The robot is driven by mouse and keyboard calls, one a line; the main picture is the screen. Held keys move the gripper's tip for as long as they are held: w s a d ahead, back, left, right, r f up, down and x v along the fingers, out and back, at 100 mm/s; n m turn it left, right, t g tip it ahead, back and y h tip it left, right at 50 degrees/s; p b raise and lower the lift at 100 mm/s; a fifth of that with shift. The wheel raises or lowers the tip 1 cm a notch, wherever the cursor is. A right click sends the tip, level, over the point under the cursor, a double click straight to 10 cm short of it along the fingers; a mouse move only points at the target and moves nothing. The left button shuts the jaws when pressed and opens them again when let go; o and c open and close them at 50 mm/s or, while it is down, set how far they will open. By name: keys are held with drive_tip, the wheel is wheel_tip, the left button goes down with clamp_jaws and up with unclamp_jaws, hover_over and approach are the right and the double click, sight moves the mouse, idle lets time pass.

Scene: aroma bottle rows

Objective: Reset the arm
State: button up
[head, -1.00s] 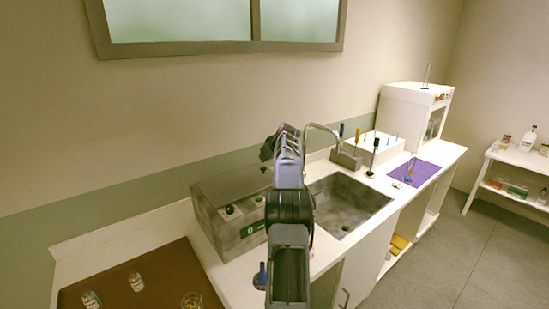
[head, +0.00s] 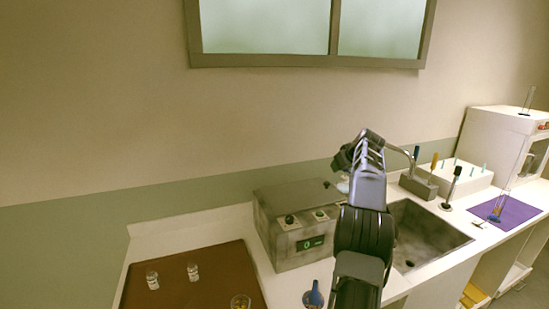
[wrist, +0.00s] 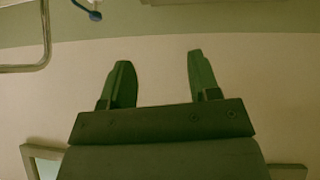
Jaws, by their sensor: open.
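My gripper (wrist: 155,82) shows in the wrist view with its two fingers apart and nothing between them. In the head view my arm rises in front of the counter, folded upward between the grey box-shaped device and the sink. The fingertips are not clearly visible in the head view.
A grey device (head: 290,245) with knobs and a green display stands left of my arm. The sink (head: 425,235) lies to the right, with a purple mat (head: 515,212) beyond. A brown tray (head: 200,275) holds small glass bottles (head: 192,271). A blue-topped item (head: 314,295) stands near my arm.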

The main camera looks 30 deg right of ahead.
drive_tip(key=f+m, duration=0.1)
drive_tip(key=f, duration=0.1)
drive_tip(key=s+a+f+m+g, duration=0.1)
drive_tip(key=f, duration=0.2)
drive_tip(key=s+f+m+g, duration=0.1)
drive_tip(key=f, duration=0.1)
drive_tip(key=shift+s+a+f+m+y, duration=0.1)
drive_tip(key=shift+a+f+m+y, duration=0.1)
drive_tip(key=shift+a+m+y, duration=0.15)
drive_tip(key=a, duration=0.1)
drive_tip(key=a+f, duration=0.1)
drive_tip(key=a, duration=0.1)
drive_tip(key=shift+s+f+m+g, duration=0.15)
drive_tip(key=shift+s+m+g, duration=0.1)
drive_tip(key=shift+m+g, duration=0.15)
drive_tip(key=s+a+n, duration=0.2)
drive_tip(key=s+a, duration=0.4)
drive_tip(key=a, duration=0.9)
drive_tip(key=s+a+f+n+y, duration=0.1)
drive_tip(key=s+a, duration=0.4)
drive_tip(key=a, duration=1)
drive_tip(key=s+a+f+n+g+y, duration=0.1)
drive_tip(key=s+a+n, duration=0.2)
drive_tip(key=a, duration=1.1)
drive_tip(key=s, duration=0.3)
drive_tip(key=shift+s+a+f, duration=0.15)
drive_tip(key=shift+s+a, duration=0.2)
drive_tip(key=shift+a, duration=0.05)
